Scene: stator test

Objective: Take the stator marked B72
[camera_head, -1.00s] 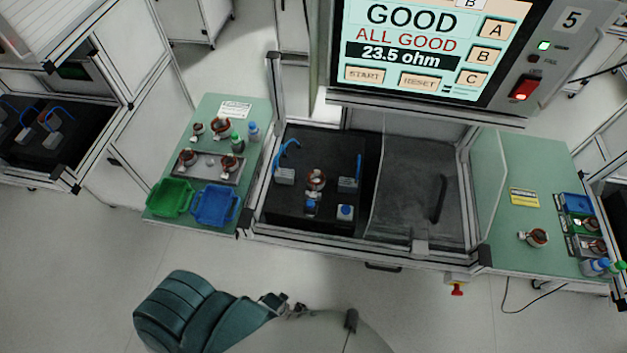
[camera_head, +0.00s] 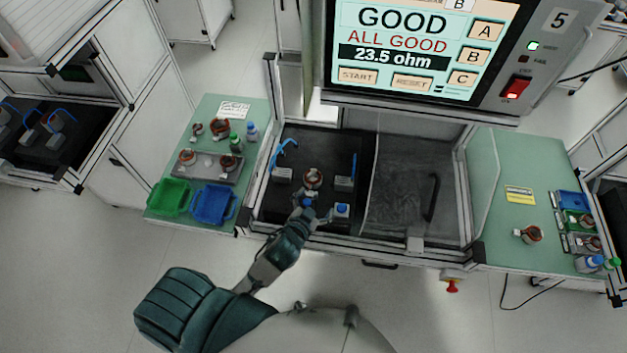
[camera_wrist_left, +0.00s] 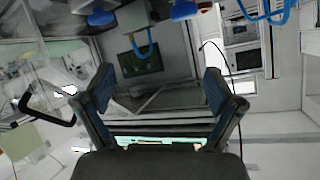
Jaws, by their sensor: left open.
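A copper-wound stator (camera_head: 313,178) sits in the black test bay, between two grey blocks with blue handles. Other stators stand on the left green table, two at the back (camera_head: 220,126) and two on a grey tray (camera_head: 187,156). Another stator (camera_head: 530,234) lies on the right green table. The markings are too small to read, so I cannot tell which is B72. My left gripper (camera_head: 308,208) is at the front of the bay, just in front of the stator there. It is open and empty, as its spread fingers (camera_wrist_left: 158,80) show in the left wrist view. My right gripper is out of view.
The screen (camera_head: 410,45) reads GOOD, ALL GOOD, 23.5 ohm. A green bin (camera_head: 170,197) and a blue bin (camera_head: 213,204) sit at the left table's front. A clear cover with a black handle (camera_head: 432,197) stands at the bay's right.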

